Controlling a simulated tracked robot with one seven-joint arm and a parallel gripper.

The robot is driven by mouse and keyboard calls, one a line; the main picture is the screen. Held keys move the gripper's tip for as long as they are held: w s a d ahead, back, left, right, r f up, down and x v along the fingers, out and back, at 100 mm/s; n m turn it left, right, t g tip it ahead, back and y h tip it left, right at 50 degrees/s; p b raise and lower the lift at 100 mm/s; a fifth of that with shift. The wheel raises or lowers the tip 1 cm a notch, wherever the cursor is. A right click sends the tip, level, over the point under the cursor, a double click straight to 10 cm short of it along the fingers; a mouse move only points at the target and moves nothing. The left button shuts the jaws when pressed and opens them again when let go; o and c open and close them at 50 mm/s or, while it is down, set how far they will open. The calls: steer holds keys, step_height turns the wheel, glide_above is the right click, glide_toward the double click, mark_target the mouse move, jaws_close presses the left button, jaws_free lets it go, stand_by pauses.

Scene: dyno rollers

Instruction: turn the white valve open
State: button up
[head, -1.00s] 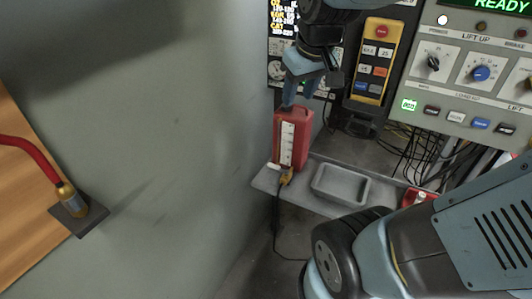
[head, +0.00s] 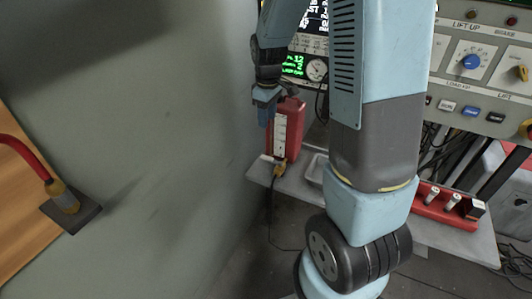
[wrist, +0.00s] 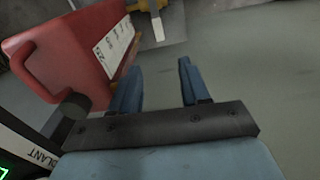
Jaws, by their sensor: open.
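A small white lever (head: 267,158) sits on a yellow fitting (head: 281,168) at the foot of a red canister (head: 285,132), and appears to be the white valve. In the wrist view, the white lever (wrist: 158,28) shows beyond my fingertips, near the top edge, with part of the yellow fitting (wrist: 149,5). My gripper (head: 266,118) hangs at the canister's left side, above the lever and apart from it. In the wrist view, my gripper (wrist: 154,78) is open, with nothing between its fingers. The red canister (wrist: 75,45) is close on the left.
A grey wall (head: 170,150) stands close on the left of my gripper. The grey shelf (head: 459,237) carries a partly hidden tray (head: 316,168) and a red holder (head: 430,202). A black cable (head: 271,215) hangs from the fitting. Control panels stand behind, partly covered by my arm.

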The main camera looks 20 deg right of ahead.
mark_target(267, 157)
steer(key=shift+n, duration=0.3)
steer(key=f, duration=1)
steer(key=w+f, duration=0.1)
steer(key=f, duration=0.5)
steer(key=shift+f, duration=0.1)
steer(key=shift+c, duration=0.4)
jaws_close()
